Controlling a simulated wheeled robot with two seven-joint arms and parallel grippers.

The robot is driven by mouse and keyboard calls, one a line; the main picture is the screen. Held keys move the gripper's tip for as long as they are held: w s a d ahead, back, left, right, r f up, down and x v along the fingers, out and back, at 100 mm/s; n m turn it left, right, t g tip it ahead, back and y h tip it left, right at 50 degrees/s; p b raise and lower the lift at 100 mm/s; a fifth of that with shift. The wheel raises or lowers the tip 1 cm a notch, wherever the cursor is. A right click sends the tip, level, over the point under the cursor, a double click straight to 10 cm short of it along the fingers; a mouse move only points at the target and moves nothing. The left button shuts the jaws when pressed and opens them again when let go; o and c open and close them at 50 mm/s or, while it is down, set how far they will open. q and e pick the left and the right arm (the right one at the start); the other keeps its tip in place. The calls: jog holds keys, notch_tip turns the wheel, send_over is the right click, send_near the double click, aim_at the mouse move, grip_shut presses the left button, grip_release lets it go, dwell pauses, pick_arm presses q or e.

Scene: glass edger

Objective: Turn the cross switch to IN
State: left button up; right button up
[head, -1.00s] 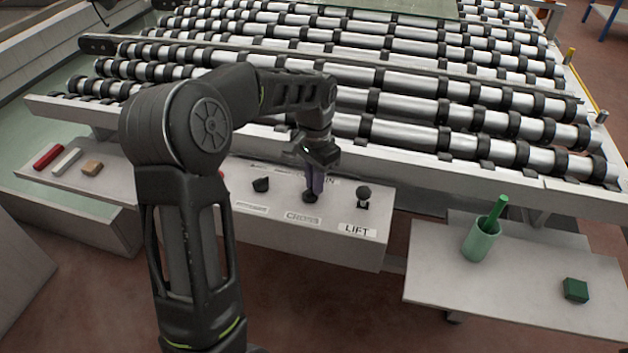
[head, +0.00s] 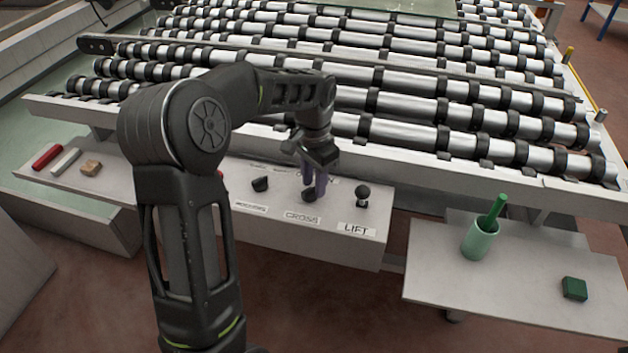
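The cross switch (head: 308,195) is a dark knob on the grey control panel, above the label CROSS (head: 303,217). My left gripper (head: 315,185) reaches down onto it from above, its two purple fingers at the knob, and looks shut on it. The fingers cover part of the knob, so its exact pointing direction is hard to read. The gripper also covers most of the position lettering behind the knob. My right gripper is out of view.
A second dark knob (head: 260,184) is left of the cross switch, and the LIFT lever (head: 362,195) is right of it. Rollers (head: 400,135) lie behind the panel. A side shelf (head: 430,285) holds a green cup (head: 481,240) and a green block (head: 574,289).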

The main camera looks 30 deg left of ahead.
aim_at(313, 186)
pick_arm(q)
notch_tip(313, 186, up, 8)
jog(key=shift+f+b, duration=0.1)
jog(key=shift+b, duration=0.3)
jog(key=shift+s+f, duration=0.1)
dwell(0.5)
